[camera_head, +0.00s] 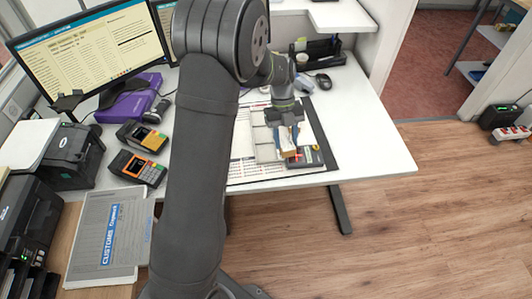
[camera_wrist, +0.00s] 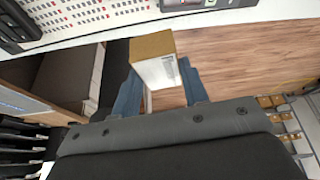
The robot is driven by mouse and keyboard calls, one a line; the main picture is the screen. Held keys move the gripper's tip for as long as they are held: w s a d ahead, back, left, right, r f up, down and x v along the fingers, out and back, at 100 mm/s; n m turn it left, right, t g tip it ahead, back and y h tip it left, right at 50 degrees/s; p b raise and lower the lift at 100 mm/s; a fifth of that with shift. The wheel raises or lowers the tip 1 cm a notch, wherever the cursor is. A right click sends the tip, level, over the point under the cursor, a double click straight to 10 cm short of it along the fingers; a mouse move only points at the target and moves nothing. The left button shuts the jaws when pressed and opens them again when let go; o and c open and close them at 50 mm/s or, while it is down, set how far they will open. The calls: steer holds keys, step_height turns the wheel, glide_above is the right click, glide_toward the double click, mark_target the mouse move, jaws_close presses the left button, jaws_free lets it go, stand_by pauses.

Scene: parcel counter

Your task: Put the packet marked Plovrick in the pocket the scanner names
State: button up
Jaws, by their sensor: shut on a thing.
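My gripper (camera_head: 289,140) is over the desk mat in the head view, pointing down. In the wrist view its two blue fingers (camera_wrist: 160,90) are shut on a small box-shaped packet (camera_wrist: 155,72) with a brown face and a white face bearing small print. The print is too small to read, so I cannot tell whether it says Plovrick. A dark device with a red light, perhaps the scanner (camera_head: 308,158), lies beside and below my gripper. A pale grey divided area, perhaps the pockets (camera_head: 264,136), lies left of the gripper, partly hidden by my arm.
The white desk (camera_head: 372,150) is clear to the right. Two payment terminals (camera_head: 141,136), a purple box (camera_head: 130,97), monitors (camera_head: 88,48) and printers (camera_head: 70,155) stand left. A black organiser (camera_head: 318,50) and mouse (camera_head: 323,81) are at the back. A customs folder (camera_head: 108,236) lies front left.

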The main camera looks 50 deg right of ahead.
steer(key=shift+s+d+r+m, duration=0.15)
steer(key=shift+s+m, duration=0.2)
steer(key=shift+s, duration=0.2)
steer(key=shift+s+d+f+m, duration=0.1)
steer(key=shift+s+d+m, duration=0.05)
steer(key=shift+s+m, duration=0.3)
glide_toward(266, 156)
steer(key=shift+s+a+t, duration=0.15)
steer(key=shift+s+a, duration=0.05)
steer(key=shift+s, duration=0.25)
steer(key=shift+s+a+t, duration=0.15)
steer(key=shift+s+a, duration=0.05)
steer(key=shift+s, duration=0.25)
steer(key=shift+f, duration=2.15)
steer(key=shift+f, duration=0.1)
steer(key=o, duration=1)
steer(key=shift+o, duration=0.2)
steer(key=v, duration=1.2)
steer(key=shift+d, duration=0.15)
